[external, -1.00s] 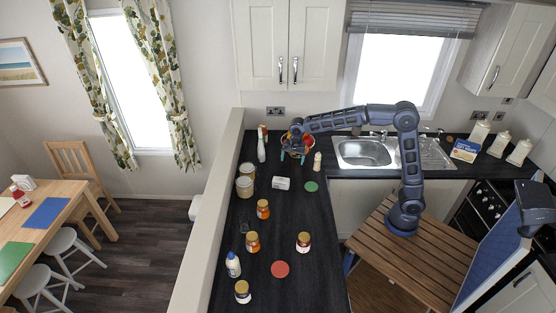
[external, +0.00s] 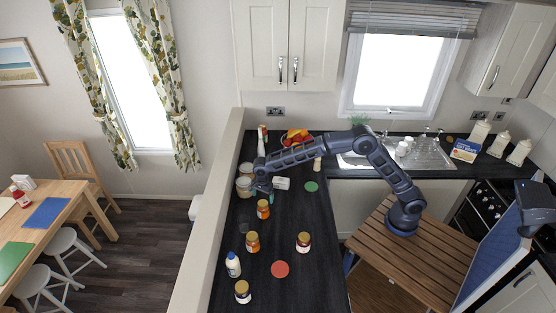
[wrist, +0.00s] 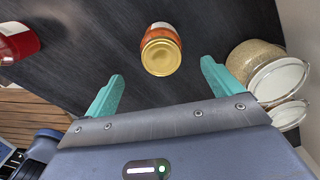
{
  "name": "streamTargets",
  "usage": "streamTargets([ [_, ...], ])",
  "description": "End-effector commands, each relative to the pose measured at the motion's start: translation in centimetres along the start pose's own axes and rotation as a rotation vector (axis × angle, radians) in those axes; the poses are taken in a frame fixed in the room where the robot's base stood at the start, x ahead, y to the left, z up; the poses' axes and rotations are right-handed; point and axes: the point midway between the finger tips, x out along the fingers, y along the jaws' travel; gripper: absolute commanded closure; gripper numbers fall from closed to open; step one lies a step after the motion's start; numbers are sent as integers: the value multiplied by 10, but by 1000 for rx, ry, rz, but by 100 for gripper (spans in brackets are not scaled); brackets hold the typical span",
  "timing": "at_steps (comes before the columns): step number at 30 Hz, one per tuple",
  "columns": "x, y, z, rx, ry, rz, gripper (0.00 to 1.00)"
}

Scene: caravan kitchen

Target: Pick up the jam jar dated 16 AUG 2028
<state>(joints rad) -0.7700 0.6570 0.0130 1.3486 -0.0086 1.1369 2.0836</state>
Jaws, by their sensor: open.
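Several jam jars with gold lids stand on the dark counter. An orange jar (external: 263,210) is nearest my gripper (external: 265,187); another orange jar (external: 252,242), a dark red jar (external: 303,243) and a jar at the front (external: 242,292) stand closer to the camera. In the wrist view, an orange jar (wrist: 161,50) with a white label lies ahead between my open, empty teal fingers (wrist: 162,72), apart from them. A red jar (wrist: 15,42) is at the upper left. No date is legible on any jar.
Canisters (external: 244,187) stand left of my gripper; a pale-filled one (wrist: 258,62) is close to the right finger in the wrist view. A white box (external: 282,183), a milk bottle (external: 233,265), a green disc (external: 311,187) and a red disc (external: 280,269) are on the counter.

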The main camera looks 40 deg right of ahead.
Motion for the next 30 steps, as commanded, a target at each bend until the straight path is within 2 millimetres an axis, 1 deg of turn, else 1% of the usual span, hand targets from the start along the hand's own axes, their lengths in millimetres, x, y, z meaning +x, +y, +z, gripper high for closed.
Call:
streamTargets([
  [1,8,0,0,0,0,1,9],
  [6,32,0,0,-1,0,1,9],
  [14,48,-1,0,-1,0,0,9],
  [22,84,-2,1,-1,1,2,9],
  [25,90,-2,1,-1,-1,0,9],
  [30,90,-2,1,-1,-1,-1,9],
])
